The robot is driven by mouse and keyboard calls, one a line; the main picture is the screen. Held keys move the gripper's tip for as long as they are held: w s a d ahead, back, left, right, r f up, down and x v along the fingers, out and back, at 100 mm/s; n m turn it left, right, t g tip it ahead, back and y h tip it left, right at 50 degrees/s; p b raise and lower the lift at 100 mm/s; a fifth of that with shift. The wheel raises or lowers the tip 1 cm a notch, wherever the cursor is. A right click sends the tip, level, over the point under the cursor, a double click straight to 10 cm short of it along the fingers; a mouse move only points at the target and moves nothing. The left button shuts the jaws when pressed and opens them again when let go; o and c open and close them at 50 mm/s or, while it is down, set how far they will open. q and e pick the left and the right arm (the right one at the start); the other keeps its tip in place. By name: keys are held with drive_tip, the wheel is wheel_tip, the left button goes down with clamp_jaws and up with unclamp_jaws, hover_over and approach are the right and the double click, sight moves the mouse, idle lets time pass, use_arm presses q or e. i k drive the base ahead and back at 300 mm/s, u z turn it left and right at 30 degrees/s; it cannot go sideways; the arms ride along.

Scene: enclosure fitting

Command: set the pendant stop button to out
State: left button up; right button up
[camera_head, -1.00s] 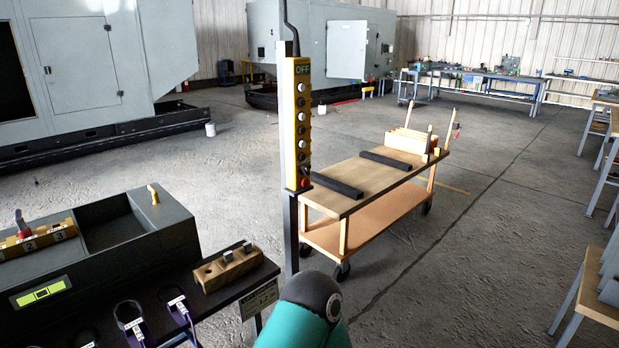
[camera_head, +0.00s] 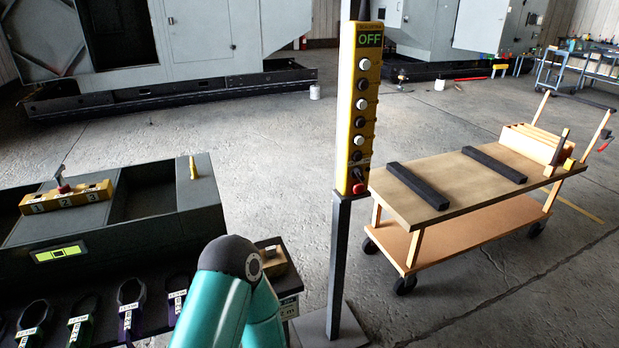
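The yellow pendant (camera_head: 358,110) is fixed upright on a grey post, with a column of black and white buttons and a small display at its top reading OFF. Its red stop button (camera_head: 359,188) is at the bottom end of the face. From this angle I cannot tell whether the button is in or out. A teal arm link of mine with a dark joint stands at the bottom centre, left of the post and apart from the pendant. Neither of my grippers is in view.
A wooden cart (camera_head: 450,185) with two black bars stands right of the post. A dark bench enclosure (camera_head: 150,215) is at the left, with a yellow numbered block (camera_head: 66,199) on it and several tagged padlock-like items in front. Open floor lies behind.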

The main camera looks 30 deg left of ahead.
sight(359, 188)
drive_tip(key=u, duration=0.3)
drive_tip(key=i, duration=0.85)
drive_tip(key=u, duration=0.4)
drive_tip(key=k, duration=0.9)
drive_tip(key=u, duration=0.2)
drive_tip(key=i, duration=1.2)
drive_tip(key=u, duration=0.15)
